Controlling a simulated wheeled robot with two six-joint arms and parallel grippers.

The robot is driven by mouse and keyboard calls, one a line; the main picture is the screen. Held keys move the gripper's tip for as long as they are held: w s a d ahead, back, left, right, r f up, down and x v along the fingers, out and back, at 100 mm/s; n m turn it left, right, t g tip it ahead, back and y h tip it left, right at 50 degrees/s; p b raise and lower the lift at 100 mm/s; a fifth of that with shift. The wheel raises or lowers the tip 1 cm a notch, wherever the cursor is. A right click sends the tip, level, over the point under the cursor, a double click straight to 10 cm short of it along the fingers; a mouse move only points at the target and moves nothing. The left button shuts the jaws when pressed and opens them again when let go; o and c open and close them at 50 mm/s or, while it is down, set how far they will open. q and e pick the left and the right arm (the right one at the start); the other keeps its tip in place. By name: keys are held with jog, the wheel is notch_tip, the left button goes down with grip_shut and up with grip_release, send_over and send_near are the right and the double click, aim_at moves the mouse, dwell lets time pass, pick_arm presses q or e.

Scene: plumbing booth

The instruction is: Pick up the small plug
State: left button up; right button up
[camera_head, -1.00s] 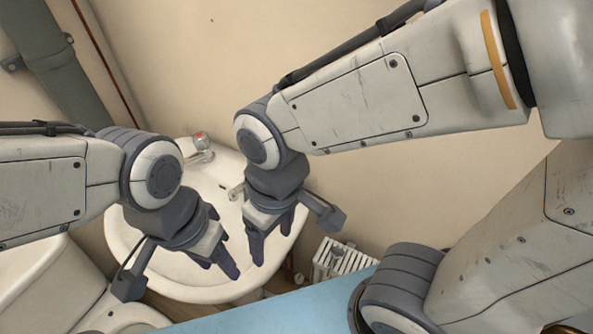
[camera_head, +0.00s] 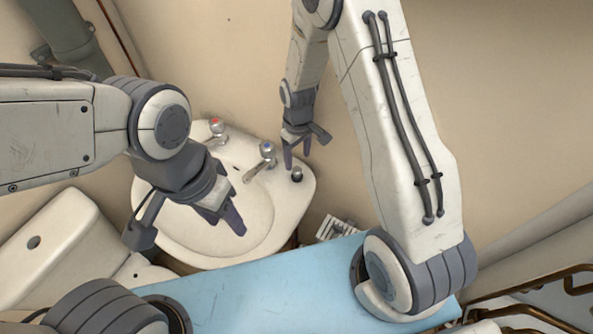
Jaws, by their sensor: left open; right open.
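The small plug (camera_head: 297,174) is a dark, short, round piece on the right rim of the white sink (camera_head: 300,200), beside the blue-marked tap. My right gripper (camera_head: 297,155) points down just above and behind the plug in the picture. It is open and empty, and I cannot tell whether its fingertips touch the plug. My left gripper (camera_head: 228,222) hangs over the sink basin, open and empty, to the left of the plug.
A blue-marked tap (camera_head: 265,160) and a red-marked tap (camera_head: 217,130) stand on the sink's back edge. A toilet (camera_head: 60,245) is at the left. A blue surface (camera_head: 265,290) lies in front. A white radiator (camera_head: 335,228) is below right of the sink.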

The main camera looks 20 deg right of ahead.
aim_at(297, 169)
jog(key=shift+f, duration=0.9)
notch_tip(297, 169, down, 4)
jog(key=shift+f+p, duration=0.1)
jog(key=shift+p, duration=1.1)
jog(key=shift+w+f, duration=0.1)
jog(key=shift+f, duration=0.5)
grip_shut()
